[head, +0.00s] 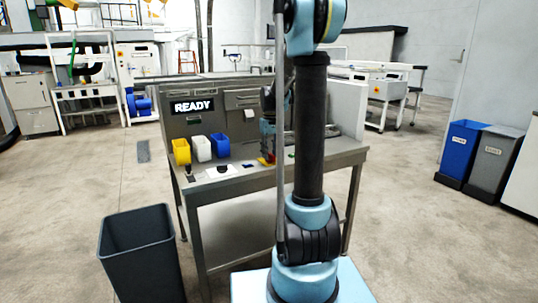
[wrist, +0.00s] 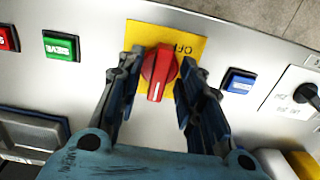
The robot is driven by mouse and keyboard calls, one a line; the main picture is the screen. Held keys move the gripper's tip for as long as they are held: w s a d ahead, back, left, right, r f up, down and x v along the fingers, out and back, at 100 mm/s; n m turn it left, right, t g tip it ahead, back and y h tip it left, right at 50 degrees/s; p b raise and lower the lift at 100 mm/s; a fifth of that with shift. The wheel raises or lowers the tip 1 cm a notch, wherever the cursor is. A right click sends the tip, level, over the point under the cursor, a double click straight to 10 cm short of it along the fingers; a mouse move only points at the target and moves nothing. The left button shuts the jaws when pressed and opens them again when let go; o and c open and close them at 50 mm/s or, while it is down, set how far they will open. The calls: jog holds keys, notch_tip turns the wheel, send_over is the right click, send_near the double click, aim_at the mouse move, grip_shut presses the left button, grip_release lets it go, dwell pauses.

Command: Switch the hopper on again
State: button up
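A red rotary switch (wrist: 158,72) sits on a yellow plate (wrist: 146,33) in the wrist view. The word OFF shows upside down on the plate, above and right of the switch. The white line on the switch's handle points down in the picture, toward my gripper's palm. My gripper (wrist: 158,76) is open, with one finger on each side of the switch; narrow gaps seem to show, and contact cannot be told. In the head view my gripper (head: 268,138) is low over the right part of the workbench (head: 245,178), partly hidden by my arm.
A green SIEVE button (wrist: 62,46), a red button (wrist: 7,39), a blue button (wrist: 238,81) and a black selector (wrist: 303,94) flank the switch. Yellow (head: 181,151), white (head: 201,148) and blue (head: 220,146) bins stand on the bench. A display (head: 193,106) reads READY.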

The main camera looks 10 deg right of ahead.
aim_at(271, 154)
notch_tip(271, 154, up, 12)
dwell(0.6)
jog(key=shift+f, duration=0.1)
dwell(0.4)
jog(key=s+f+m+t, duration=0.1)
jog(key=s+f, duration=0.2)
jog(key=s, duration=0.6)
jog(key=s+f, duration=0.3)
jog(key=s, duration=0.6)
jog(key=s+f+m+t, duration=0.1)
jog(key=s+f, duration=0.3)
jog(key=s, duration=0.6)
jog(key=s+f+m, duration=0.1)
jog(key=s+f, duration=0.6)
jog(key=f, duration=0.1)
jog(key=shift+s+a+f, duration=0.15)
jog(key=shift+s, duration=0.1)
